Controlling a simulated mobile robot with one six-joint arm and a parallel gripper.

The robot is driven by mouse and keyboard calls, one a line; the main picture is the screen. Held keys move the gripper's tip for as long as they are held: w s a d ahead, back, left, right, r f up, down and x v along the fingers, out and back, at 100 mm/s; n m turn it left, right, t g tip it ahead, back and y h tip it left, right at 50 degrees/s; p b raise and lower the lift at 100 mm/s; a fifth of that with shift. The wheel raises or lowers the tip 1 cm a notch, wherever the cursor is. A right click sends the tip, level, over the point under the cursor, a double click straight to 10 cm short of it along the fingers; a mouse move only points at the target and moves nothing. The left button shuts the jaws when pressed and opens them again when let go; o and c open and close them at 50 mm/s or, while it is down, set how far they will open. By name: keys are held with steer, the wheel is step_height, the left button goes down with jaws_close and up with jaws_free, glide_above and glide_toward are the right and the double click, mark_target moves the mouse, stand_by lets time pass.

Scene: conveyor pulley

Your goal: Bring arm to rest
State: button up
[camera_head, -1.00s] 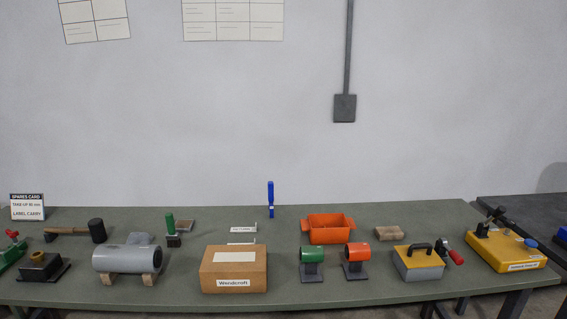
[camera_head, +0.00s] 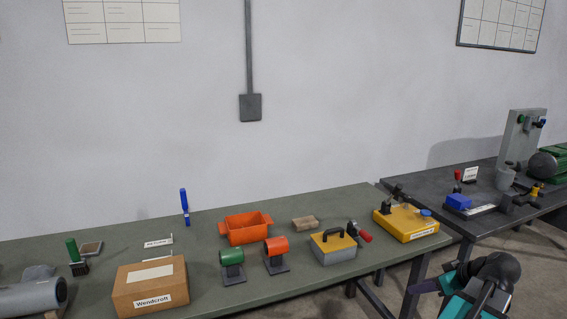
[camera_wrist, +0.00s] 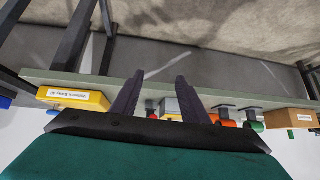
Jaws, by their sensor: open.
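My gripper (camera_wrist: 158,95) shows in the wrist view with its two dark fingers apart and nothing between them. The fingers overlap the green bench's edge in that view; the distance to it cannot be told. In the head view my arm is at the lower right, in front of the green bench (camera_head: 330,287), and the fingertips are only partly in view.
The green bench holds a Wendcroft carton (camera_head: 150,286), an orange bin (camera_head: 245,238), a green roller (camera_head: 232,258), an orange roller (camera_head: 277,248), a grey-yellow toolbox (camera_head: 333,250) and a yellow case (camera_head: 408,224). A dark bench (camera_head: 440,189) with machinery stands right. Floor shows in front.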

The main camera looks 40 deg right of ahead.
steer(key=w+a+f+g+y, duration=0.1)
steer(key=w+a+f+y, duration=0.1)
steer(key=w+a+f, duration=0.55)
steer(key=w+a+f+g+y, duration=0.15)
steer(key=w+a+f, duration=0.25)
steer(key=w+f, duration=0.55)
steer(key=w+a+f+g+y, duration=0.1)
steer(key=w+a+f+g, duration=0.1)
steer(key=w+a+f, duration=0.5)
steer(key=w+a+f+g+y, duration=0.1)
steer(key=w+a+f+y, duration=0.2)
steer(key=a, duration=0.7)
steer(key=s+a+f+n+g+h, duration=0.1)
steer(key=a+f+g, duration=0.1)
steer(key=a+f, duration=0.6)
steer(key=a+f+n+g+h, duration=0.1)
steer(key=a+f+g, duration=0.3)
steer(key=a, duration=0.7)
steer(key=s+a+f+n+g+h, duration=0.2)
steer(key=s+a+f+h, duration=0.1)
steer(key=s+a+f, duration=0.6)
steer(key=s+a, duration=0.3)
steer(key=shift+a+f, duration=0.15)
steer(key=shift+a, duration=0.15)
